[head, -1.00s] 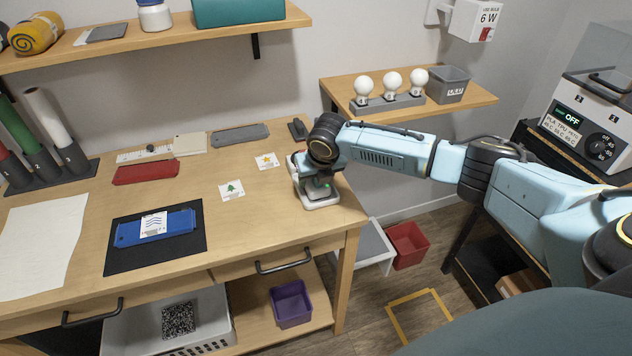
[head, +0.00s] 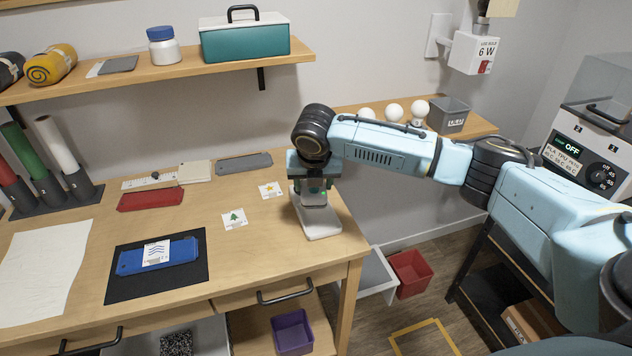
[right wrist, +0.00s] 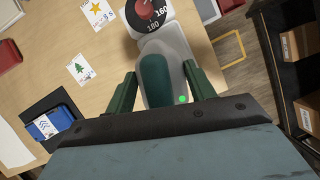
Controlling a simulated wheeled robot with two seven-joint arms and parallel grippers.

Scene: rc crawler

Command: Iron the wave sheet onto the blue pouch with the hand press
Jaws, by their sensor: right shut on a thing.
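The blue pouch (head: 184,250) lies flat on a black mat (head: 196,284) at the left of the desk. My right gripper (head: 312,190) is shut on the teal handle of the hand press (right wrist: 155,82), whose green light is lit. The press is raised just above its white stand (head: 322,229) at the desk's right end. My left gripper is out of view.
A tree card (head: 235,219) and a star card (head: 271,190) lie between press and mat. A red pouch (head: 150,199), a grey pouch (head: 245,161) and a ruler lie behind. A white cloth (head: 42,265) lies left. A shelf (head: 165,74) overhangs the back.

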